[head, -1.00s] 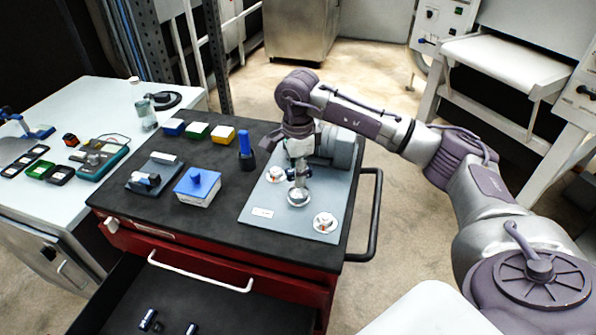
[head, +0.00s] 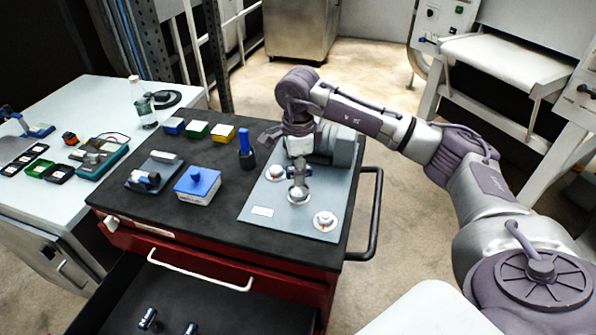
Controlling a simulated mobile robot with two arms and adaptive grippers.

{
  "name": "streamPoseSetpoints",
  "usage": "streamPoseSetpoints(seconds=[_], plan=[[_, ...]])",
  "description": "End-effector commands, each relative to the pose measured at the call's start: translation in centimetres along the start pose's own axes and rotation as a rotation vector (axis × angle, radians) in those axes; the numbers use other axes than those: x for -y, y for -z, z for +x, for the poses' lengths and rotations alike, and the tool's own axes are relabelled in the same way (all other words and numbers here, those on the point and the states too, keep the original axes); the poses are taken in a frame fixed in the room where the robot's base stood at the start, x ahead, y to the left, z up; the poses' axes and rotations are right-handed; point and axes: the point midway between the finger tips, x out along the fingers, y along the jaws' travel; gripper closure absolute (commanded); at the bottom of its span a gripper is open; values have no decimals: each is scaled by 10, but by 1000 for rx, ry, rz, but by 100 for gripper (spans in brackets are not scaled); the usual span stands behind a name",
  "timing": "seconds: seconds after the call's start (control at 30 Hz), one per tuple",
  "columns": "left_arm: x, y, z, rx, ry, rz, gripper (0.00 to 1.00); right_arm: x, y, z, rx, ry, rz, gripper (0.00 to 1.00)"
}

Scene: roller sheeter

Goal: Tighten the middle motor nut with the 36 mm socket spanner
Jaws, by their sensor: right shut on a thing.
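My right gripper (head: 299,160) points down over the grey motor plate (head: 262,212) and is shut on the socket spanner (head: 299,180). The spanner stands roughly upright, its lower end at the middle nut (head: 299,197). Whether the socket is fully seated on the nut cannot be told, as the nut is partly hidden. Another nut (head: 275,173) on a white round base sits behind left, and a third (head: 325,221) sits in front right. The grey motor (head: 341,147) stands at the back of the plate, partly behind my gripper. My left gripper is out of view.
A blue-handled tool (head: 246,148) stands upright left of the plate. A blue-topped box (head: 198,184), a small fixture (head: 145,180) and coloured bins (head: 197,131) share the black cart top (head: 225,205). An open drawer (head: 225,310) holds spare sockets (head: 148,319). A black handle (head: 375,215) juts out right.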

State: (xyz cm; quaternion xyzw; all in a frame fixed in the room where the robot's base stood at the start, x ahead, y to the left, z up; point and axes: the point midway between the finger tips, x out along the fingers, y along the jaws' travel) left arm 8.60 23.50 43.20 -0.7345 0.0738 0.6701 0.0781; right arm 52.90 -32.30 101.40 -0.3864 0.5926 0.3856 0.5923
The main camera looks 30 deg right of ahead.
Motion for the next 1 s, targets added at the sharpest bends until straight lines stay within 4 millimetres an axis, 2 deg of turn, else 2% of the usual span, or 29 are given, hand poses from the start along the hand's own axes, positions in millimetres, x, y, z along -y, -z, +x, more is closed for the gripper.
streamPoseSetpoints(seconds=[0.43,1.0], plan=[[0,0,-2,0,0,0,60,0,0,-2,1,0,-3,100],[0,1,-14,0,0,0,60,0,0,-22,1,0,-3,100]])
